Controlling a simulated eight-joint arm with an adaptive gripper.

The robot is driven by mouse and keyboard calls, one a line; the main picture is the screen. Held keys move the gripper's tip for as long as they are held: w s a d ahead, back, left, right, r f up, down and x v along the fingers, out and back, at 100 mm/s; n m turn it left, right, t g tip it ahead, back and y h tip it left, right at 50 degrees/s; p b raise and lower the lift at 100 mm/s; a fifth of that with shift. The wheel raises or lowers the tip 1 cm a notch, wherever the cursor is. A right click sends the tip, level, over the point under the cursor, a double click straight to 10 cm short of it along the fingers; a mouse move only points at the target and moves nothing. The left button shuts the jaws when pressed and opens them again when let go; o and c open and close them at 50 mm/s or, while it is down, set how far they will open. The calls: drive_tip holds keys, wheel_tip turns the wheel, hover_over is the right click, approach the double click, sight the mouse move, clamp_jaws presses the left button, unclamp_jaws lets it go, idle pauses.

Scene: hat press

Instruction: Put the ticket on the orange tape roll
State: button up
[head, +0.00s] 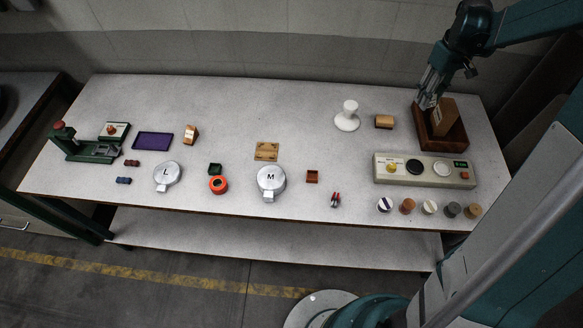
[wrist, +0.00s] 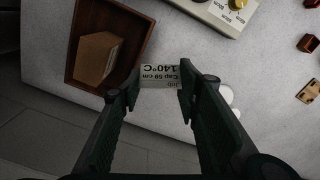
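The orange tape roll (head: 218,185) lies on the table at left of centre in the head view, just in front of a small dark green box. The wrist view does not show it. A pale ticket (wrist: 161,76) with black print reading "Cap 59 cm" and "140°C" sits between the fingertips of my gripper (wrist: 159,84), which touch its two sides. In the head view my gripper (head: 428,101) is at the table's right end, over the wooden tray, far from the tape roll.
The wooden tray (head: 457,143) holds a brown block (head: 444,117). The beige control panel (head: 385,177) lies in front. Between there and the tape roll stand a white stand (head: 347,118), a brown box (head: 312,177) and the round M press (head: 271,178). The back middle of the table is clear.

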drive_tip(key=a+n, duration=0.3)
drive_tip(key=a, duration=1.9)
drive_tip(key=n, duration=1)
hover_over(217, 183)
wheel_tip(217, 183, down, 4)
drive_tip(key=shift+d+f+p, duration=0.1)
drive_tip(key=shift+f+p, duration=0.3)
drive_tip(key=shift+f, duration=0.1)
drive_tip(key=shift+f, duration=0.1)
drive_tip(key=shift+f, duration=2.85)
